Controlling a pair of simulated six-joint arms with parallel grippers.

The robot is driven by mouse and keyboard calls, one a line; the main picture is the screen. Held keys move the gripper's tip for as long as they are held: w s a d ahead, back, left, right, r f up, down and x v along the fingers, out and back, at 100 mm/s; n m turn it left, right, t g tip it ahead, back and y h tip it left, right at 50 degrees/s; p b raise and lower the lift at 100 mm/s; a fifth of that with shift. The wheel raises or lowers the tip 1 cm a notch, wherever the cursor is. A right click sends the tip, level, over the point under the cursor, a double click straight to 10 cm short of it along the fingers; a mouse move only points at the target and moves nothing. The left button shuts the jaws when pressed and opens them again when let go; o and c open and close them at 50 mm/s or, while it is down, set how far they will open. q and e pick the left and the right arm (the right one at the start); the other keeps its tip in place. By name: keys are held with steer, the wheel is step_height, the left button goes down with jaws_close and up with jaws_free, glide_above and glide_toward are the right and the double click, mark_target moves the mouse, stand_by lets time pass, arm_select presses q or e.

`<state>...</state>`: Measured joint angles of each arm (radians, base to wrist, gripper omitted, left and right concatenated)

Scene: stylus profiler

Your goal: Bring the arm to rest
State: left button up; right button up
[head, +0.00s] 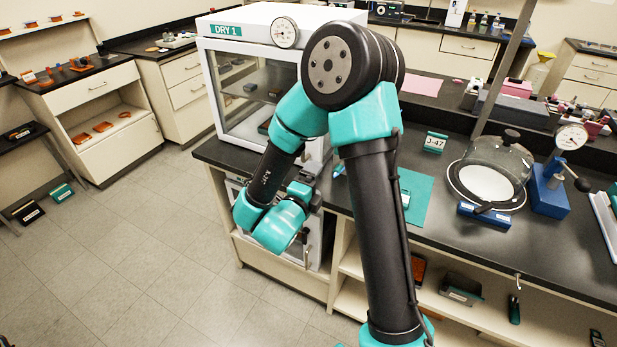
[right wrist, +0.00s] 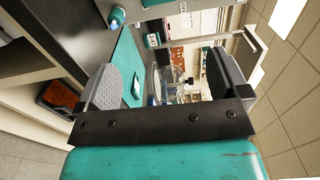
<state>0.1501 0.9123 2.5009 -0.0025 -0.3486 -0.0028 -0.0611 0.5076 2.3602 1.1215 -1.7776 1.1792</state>
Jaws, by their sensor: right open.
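My right arm stands in the middle of the head view, its elbow raised high and its forearm folded down to the left. My right gripper (head: 302,192) is at the bench's front edge, below the DRY 1 cabinet, partly hidden by its own wrist. In the right wrist view the right gripper (right wrist: 166,78) has its two grey fingers wide apart with nothing between them. My left gripper does not show in either view.
The glass-fronted DRY 1 cabinet (head: 225,85) is close behind the gripper. A teal mat (head: 414,203), a J-47 sign (head: 435,143), a glass dome (head: 497,160) and a blue dial gauge stand (head: 549,191) are on the bench.

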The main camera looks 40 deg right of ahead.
steer(key=w+a+f+n+t+y, duration=0.1)
steer(key=w+a+f+n+y, duration=0.15)
steer(key=f+n+y, duration=0.35)
steer(key=w+a+f+n+y, duration=0.1)
steer(key=a+f+n+y, duration=0.2)
steer(key=f+n, duration=0.35)
steer(key=w+a+f+n+t+y, duration=0.15)
steer(key=f+n+y, duration=0.25)
steer(key=f, duration=0.4)
steer(key=s+a+f+n+g+y, duration=0.7)
steer(key=s+a+f+n+g, duration=0.2)
steer(key=s+f+n, duration=0.4)
steer(key=shift+a, duration=0.25)
